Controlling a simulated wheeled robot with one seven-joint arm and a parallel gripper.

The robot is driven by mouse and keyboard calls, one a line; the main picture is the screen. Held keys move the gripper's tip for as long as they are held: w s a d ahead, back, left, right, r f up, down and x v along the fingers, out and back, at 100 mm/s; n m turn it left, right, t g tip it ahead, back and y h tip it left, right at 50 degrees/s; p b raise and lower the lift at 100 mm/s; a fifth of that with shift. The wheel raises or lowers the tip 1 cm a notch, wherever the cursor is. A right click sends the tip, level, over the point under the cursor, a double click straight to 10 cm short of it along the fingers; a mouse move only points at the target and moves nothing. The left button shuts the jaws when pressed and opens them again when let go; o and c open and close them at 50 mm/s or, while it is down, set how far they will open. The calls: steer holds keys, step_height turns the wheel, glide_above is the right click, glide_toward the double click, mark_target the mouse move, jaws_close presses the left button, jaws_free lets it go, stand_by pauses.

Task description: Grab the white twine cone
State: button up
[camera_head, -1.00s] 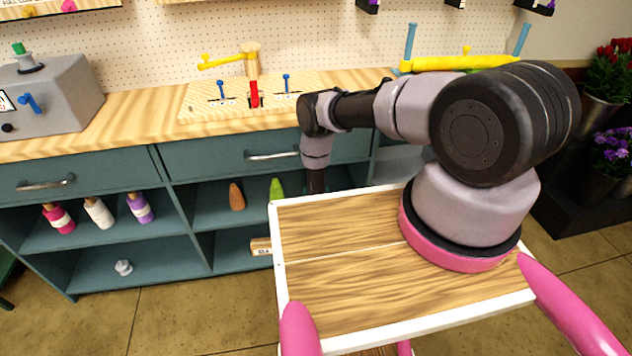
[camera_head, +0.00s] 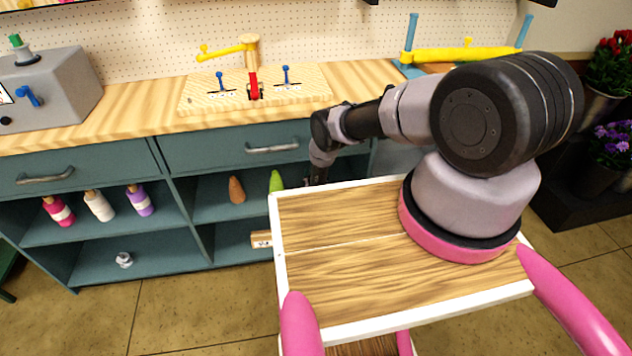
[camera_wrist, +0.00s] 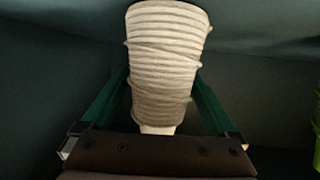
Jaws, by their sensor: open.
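The white twine cone (camera_wrist: 165,65) fills the middle of the wrist view, wound with pale cord, its wide end at the top of the picture and its narrow tip toward my gripper's palm. My gripper (camera_wrist: 160,90) is open, with one green finger on each side of the cone's lower part. The cone overlaps the finger ends, so I cannot tell whether they touch it. In the head view my arm reaches into the right part of the shelf unit, and the white cone and my fingertips are hidden there.
An orange cone (camera_head: 236,190) and a green cone (camera_head: 276,181) stand on the same shelf (camera_head: 212,212); the green one edges into the wrist view at right (camera_wrist: 317,140). The drawer front (camera_head: 225,150) lies above. My wooden tray top is empty.

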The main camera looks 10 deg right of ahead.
jaws_close()
stand_by(0.3)
